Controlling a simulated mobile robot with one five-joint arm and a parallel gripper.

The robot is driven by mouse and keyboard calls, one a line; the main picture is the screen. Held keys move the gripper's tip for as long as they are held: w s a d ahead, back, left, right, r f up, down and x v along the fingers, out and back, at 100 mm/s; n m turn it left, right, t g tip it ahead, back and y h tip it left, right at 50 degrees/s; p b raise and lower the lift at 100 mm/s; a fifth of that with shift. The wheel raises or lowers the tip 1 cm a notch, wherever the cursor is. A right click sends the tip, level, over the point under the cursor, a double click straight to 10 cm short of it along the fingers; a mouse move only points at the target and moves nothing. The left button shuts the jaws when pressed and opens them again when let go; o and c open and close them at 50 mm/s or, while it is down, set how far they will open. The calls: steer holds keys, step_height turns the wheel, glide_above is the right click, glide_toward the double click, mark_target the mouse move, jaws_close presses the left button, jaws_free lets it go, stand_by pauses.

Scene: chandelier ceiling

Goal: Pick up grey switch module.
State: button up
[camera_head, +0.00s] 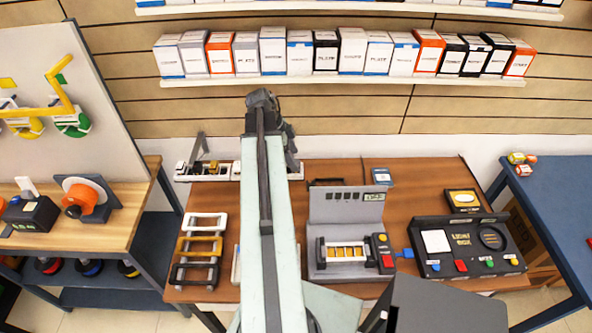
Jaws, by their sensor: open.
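A long white holder (222,178) at the back left of the brown table carries small modules, among them a white one (181,168) and a yellow one (212,168). My arm crosses in front of this holder and hides its middle. I cannot pick out the grey switch module for sure; it may be behind my arm. My gripper (292,160) is a dark shape at the lower end of my folded arm, mostly hidden, by the holder's right end. It is open, and I see nothing held in it.
White, yellow and black handles (205,220) lie front left on the table. A grey machine (347,230) stands in the middle, with a black console (465,247) to its right. A shelf of boxes (340,52) hangs behind. A wooden workbench is left, a blue table (550,200) right.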

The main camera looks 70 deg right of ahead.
steer(key=b+x, duration=0.1)
steer(key=x, duration=0.2)
steer(key=shift+w+f+b, duration=0.1)
steer(key=shift+f+b, duration=0.05)
steer(key=shift+b, duration=0.2)
steer(key=c, duration=1.4)
step_height(320, 180, up, 10)
steer(key=p, duration=1)
steer(key=shift+r, duration=0.25)
steer(key=shift+c, duration=0.2)
